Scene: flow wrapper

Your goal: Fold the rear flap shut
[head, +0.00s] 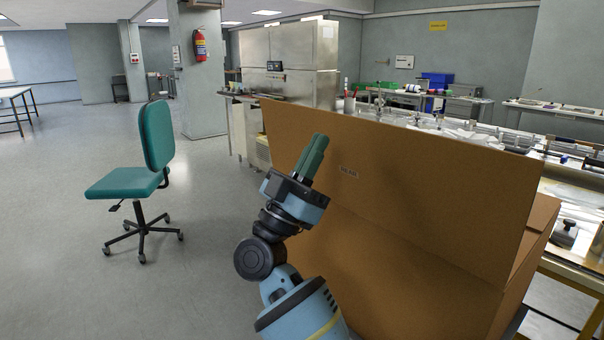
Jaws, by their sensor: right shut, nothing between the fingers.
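A large brown cardboard box fills the lower right of the head view. Below the crease is a darker cardboard wall (400,285). My right gripper (317,141) points up in front of the flap's left part, with its green fingers together and empty. I cannot tell whether the fingers touch the cardboard. My left gripper is out of view.
A narrower side flap (535,235) stands at the box's right. Behind the box is a long machine line (480,130) with a steel cabinet (305,60). A green swivel chair (140,170) stands at left on open floor.

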